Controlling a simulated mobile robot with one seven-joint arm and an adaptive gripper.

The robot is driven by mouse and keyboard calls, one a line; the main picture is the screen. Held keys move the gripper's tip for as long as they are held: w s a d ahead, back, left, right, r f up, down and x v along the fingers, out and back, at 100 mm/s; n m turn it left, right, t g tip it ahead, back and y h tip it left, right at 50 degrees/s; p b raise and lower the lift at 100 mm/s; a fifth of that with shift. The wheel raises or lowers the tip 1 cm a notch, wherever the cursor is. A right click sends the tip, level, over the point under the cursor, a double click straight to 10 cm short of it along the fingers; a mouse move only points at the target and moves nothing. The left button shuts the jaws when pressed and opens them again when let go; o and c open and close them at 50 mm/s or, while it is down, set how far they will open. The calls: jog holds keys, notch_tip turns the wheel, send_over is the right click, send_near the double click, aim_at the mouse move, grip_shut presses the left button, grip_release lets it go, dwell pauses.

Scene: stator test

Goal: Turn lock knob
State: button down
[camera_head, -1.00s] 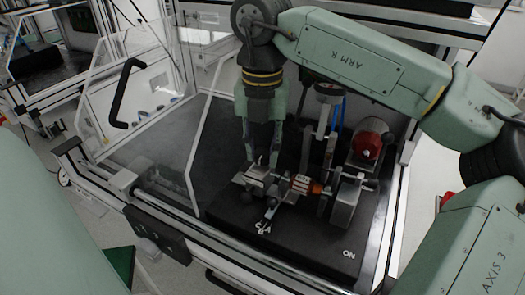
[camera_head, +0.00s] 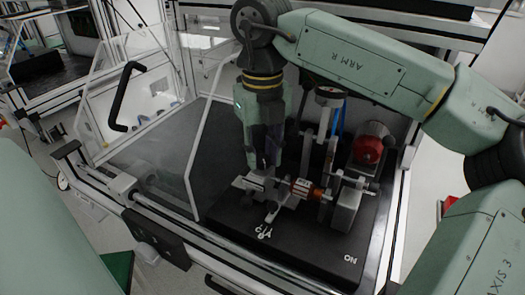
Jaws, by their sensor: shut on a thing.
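My gripper (camera_head: 264,168) points down over the black test bench, with its fingertips at the grey metal clamp block (camera_head: 252,184) left of the copper-coloured stator (camera_head: 302,188). The fingers are shut on the lock knob, which they mostly hide, so its angle is not clear. A small grey lever (camera_head: 271,212) stands out in front of the clamp, just above the white lettering on the bench. The stator lies on its side between the clamp and a metal block (camera_head: 346,205) to the right.
A red-ended motor (camera_head: 368,150) sits behind right. A round dial on an upright stand (camera_head: 329,96) rises close to the right of my gripper. A clear panel (camera_head: 208,130) stands to the left. The dark bench top (camera_head: 160,170) is clear at left.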

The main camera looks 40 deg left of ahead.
aim_at(262, 158)
dwell(0.4)
jog(key=c, duration=1.3)
grip_release()
jog(key=shift+r, duration=0.1)
notch_tip(262, 158, up, 12)
jog(key=shift+f, duration=0.1)
